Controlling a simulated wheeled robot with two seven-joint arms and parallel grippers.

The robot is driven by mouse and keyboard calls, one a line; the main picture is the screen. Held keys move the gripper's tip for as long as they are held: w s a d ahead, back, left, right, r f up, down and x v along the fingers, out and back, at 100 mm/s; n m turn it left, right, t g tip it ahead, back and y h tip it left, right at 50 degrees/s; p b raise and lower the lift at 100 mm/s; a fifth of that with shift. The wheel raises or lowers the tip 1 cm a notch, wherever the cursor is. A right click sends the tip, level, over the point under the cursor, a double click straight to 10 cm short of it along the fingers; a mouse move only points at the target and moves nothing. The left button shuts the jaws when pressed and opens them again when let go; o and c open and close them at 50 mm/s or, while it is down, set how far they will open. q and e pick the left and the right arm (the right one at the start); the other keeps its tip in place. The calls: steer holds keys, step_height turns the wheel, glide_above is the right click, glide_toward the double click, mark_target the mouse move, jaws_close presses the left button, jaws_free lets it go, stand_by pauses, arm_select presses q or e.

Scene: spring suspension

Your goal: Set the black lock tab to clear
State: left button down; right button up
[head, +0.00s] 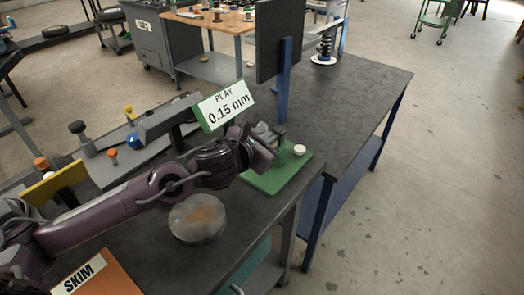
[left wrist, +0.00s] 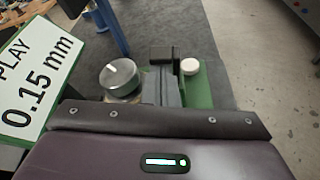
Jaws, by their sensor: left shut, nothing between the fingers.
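A green-based fixture (head: 268,180) stands at the far right corner of the near bench, with a white button (head: 300,150) on its right. My left gripper (head: 268,147) is over this fixture, shut and empty, and covers part of it. In the left wrist view, a silver knob (left wrist: 119,76) with a white mark is left of a grey upright part, and the white button (left wrist: 190,66) is to the right. A black block (left wrist: 161,56) stands between them; it may be the lock tab. Its setting, and whether my fingers touch it, I cannot tell. My right gripper is out of view.
A sign reading "PLAY 0.15 mm" (head: 224,106) stands just left of the fixture. A round metal disc (head: 198,219) lies on the near bench below my left arm. A dark upright panel (head: 279,40) on a blue post stands behind. The dark bench top (head: 350,95) beyond is mostly clear.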

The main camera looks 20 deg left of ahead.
arm_select(q)
steer(key=shift+s+d+m+b, duration=0.1)
steer(key=shift+d+m+b, duration=0.3)
steer(key=shift+b, duration=0.95)
steer(key=shift+a+r, duration=0.15)
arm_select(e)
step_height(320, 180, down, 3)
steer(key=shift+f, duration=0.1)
arm_select(q)
steer(key=shift+r+p, duration=0.1)
steer(key=shift+p, duration=0.2)
